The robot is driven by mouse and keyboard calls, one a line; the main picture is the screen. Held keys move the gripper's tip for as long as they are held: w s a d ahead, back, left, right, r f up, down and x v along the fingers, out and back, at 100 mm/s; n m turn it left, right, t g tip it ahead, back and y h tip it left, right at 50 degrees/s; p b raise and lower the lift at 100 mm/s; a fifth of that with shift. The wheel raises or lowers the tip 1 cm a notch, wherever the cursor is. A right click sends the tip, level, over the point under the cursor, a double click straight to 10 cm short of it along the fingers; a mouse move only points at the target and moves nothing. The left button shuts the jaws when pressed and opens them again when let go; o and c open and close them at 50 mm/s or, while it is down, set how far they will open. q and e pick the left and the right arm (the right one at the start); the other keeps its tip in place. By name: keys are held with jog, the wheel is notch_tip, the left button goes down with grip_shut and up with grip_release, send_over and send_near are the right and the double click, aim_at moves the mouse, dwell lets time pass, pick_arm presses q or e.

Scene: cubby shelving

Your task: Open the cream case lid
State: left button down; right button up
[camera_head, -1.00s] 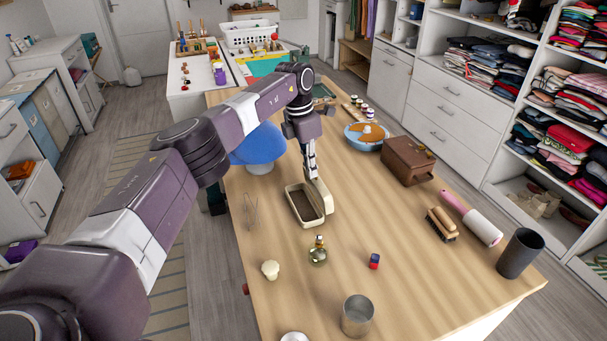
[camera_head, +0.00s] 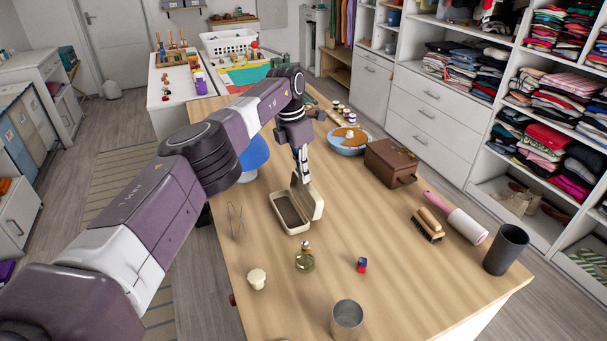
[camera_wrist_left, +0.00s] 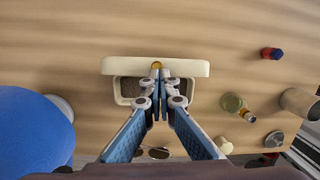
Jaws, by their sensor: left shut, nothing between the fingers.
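The cream case (camera_head: 292,228) stands on the wooden table with its dark interior showing. Its lid (camera_head: 314,204) is raised, standing up along the right side of the base. My left gripper (camera_head: 305,181) is shut and empty, its fingertips at the far end of the lid. In the left wrist view the fingertips (camera_wrist_left: 158,75) overlap the lid (camera_wrist_left: 190,67), with a small gold-coloured spot at its middle. The case base (camera_wrist_left: 119,90) lies partly hidden behind the fingers. Whether the fingertips touch the lid is unclear. My right gripper is not in view.
A blue dome-shaped object (camera_head: 252,157) stands behind the case. A glass bottle (camera_head: 305,260), cream knob-like piece (camera_head: 257,279) and red-blue block (camera_head: 362,265) lie nearer. A brown box (camera_head: 390,165) stands to the right. The table between case and brush (camera_head: 427,225) is clear.

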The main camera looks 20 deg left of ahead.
pick_arm(q)
jog(key=shift+s+f, duration=0.1)
jog(key=shift+f, duration=0.05)
notch_tip(320, 180, up, 12)
jog(key=a, duration=0.1)
jog(key=shift+s+a, duration=0.3)
jog(key=shift+s, duration=0.05)
